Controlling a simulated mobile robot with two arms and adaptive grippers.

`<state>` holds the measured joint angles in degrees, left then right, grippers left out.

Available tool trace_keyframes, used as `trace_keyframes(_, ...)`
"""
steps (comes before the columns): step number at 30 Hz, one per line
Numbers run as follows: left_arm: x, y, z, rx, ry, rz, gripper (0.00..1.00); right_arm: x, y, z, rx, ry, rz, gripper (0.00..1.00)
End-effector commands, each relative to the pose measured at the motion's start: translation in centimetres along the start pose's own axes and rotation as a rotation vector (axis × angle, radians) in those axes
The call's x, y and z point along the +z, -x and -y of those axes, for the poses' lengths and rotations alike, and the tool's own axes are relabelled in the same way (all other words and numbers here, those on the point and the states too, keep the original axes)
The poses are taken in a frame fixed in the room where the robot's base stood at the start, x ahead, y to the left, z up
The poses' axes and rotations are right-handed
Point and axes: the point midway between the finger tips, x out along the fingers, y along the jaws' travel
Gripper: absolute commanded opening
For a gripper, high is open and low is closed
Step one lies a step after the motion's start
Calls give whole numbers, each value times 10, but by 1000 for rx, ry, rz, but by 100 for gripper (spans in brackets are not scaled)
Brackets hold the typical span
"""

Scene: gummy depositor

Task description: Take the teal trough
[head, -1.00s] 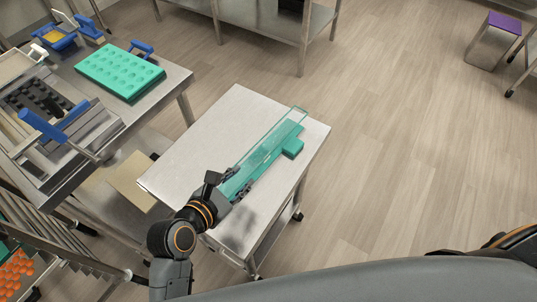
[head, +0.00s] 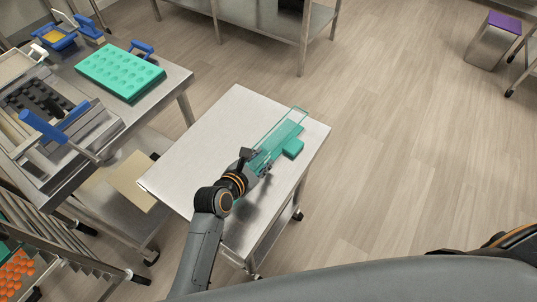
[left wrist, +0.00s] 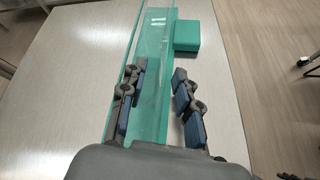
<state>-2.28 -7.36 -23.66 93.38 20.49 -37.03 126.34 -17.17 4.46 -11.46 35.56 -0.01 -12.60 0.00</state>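The teal trough (head: 284,133) is a long, see-through channel lying on the steel cart top. It also shows in the left wrist view (left wrist: 153,50), running away from me. A solid teal block (head: 293,148) sits against its right side. My left gripper (head: 259,165) is low over the near part of the trough. In the left wrist view my left gripper (left wrist: 160,100) is open, with the trough between its fingers. The right finger shows a gap to the trough; I cannot tell whether the left finger touches it. The trough's near end is hidden by my gripper. My right gripper is out of view.
The steel cart top (head: 200,150) is otherwise bare. A steel table on the left bears a teal mould tray (head: 120,70) and a machine with a blue handle (head: 42,126). Open floor lies to the right of the cart.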

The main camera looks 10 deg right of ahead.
Motion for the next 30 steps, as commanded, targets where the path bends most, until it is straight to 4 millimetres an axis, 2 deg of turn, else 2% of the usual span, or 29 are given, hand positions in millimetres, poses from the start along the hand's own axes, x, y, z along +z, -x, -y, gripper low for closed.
trace_keyframes(7,0,-2,0,0,0,0,32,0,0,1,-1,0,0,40)
trace_keyframes(8,0,-2,0,0,0,0,28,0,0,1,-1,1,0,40)
trace_keyframes(12,0,-2,0,0,0,0,0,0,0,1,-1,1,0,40)
trace_keyframes(30,0,-2,2,-4,2,-2,0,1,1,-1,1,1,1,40)
